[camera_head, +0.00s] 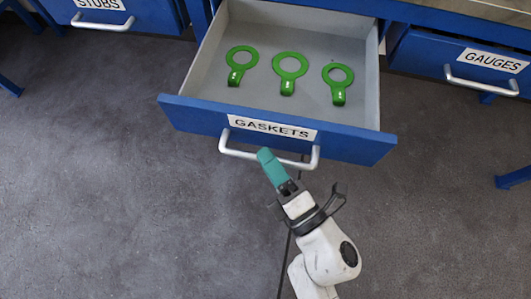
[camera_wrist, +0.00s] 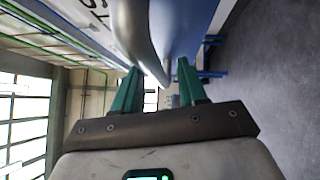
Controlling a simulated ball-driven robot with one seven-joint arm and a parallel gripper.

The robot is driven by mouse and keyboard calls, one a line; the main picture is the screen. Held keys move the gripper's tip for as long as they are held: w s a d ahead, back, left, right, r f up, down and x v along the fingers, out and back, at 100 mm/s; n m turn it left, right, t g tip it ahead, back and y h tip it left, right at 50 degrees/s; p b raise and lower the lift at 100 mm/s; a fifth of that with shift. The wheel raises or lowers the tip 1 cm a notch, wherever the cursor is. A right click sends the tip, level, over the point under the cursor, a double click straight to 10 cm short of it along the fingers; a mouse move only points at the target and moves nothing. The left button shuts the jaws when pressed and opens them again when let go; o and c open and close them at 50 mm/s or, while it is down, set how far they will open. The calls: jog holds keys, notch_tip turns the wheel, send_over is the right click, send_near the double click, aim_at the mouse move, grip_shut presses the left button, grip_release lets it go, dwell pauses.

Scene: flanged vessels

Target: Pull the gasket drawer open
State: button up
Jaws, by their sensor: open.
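The gasket drawer (camera_head: 345,148) is blue-fronted with a grey inside and a GASKETS label, and it stands pulled out from the bench. Three green ring gaskets with tabs (camera_head: 289,68) lie in it. Its pale bar handle (camera_head: 238,152) runs along the front.
The STUBS drawer (camera_head: 140,14) at the left and the GAUGES drawer (camera_head: 455,62) at the right look closed. Blue bench legs (camera_head: 514,178) stand at the sides. The grey floor (camera_head: 110,200) in front is clear.

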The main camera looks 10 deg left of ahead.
jog(key=v, duration=0.9)
dwell(0.3)
